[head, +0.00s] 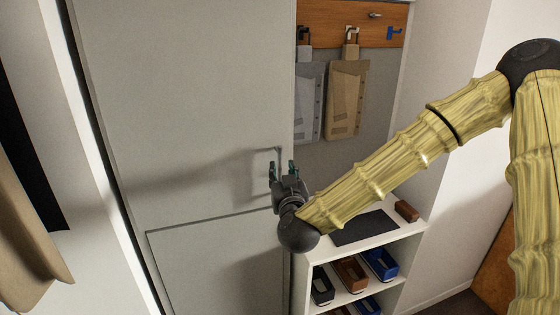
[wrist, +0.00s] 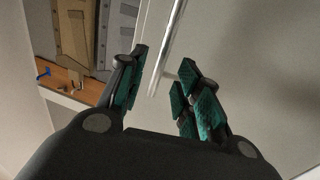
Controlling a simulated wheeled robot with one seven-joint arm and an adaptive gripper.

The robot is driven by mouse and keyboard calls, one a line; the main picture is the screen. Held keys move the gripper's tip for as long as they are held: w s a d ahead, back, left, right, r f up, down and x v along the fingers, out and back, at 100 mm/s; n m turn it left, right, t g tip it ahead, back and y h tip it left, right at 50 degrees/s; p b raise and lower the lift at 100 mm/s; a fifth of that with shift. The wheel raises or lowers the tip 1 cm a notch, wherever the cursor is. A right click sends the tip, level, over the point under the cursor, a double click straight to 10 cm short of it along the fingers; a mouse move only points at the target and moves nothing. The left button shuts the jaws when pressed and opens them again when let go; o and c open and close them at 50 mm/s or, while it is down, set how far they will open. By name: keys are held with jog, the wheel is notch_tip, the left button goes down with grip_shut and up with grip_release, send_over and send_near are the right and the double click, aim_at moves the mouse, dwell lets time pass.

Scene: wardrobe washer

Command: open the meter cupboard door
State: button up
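A tall pale grey door (head: 200,100) fills the left middle of the head view and looks shut. A slim metal bar handle (head: 279,152) is near its right edge; most of its length is hidden by my gripper. My gripper (head: 282,170) is at this handle, its green-padded fingers pointing at the door. In the wrist view, my gripper (wrist: 158,88) is open, with a clear gap between the fingers. The handle (wrist: 168,45) runs down into this gap, nearer the left finger. I see no clear contact.
A panel outline (head: 200,223) marks the door's lower part. To the right, a white shelf unit (head: 300,262) holds several small bins, with a dark mat (head: 365,228) on top. Bags hang from a wooden hook rail (head: 335,18). A tan garment (head: 25,240) hangs at far left.

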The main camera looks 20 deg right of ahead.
aim_at(280, 165)
jog(key=shift+w+d+p, duration=0.25)
jog(key=shift+w+p, duration=0.1)
jog(key=shift+w, duration=1)
jog(key=shift+w+d+p, duration=0.2)
jog(key=shift+w+p, duration=0.15)
jog(key=shift+w, duration=1)
grip_shut()
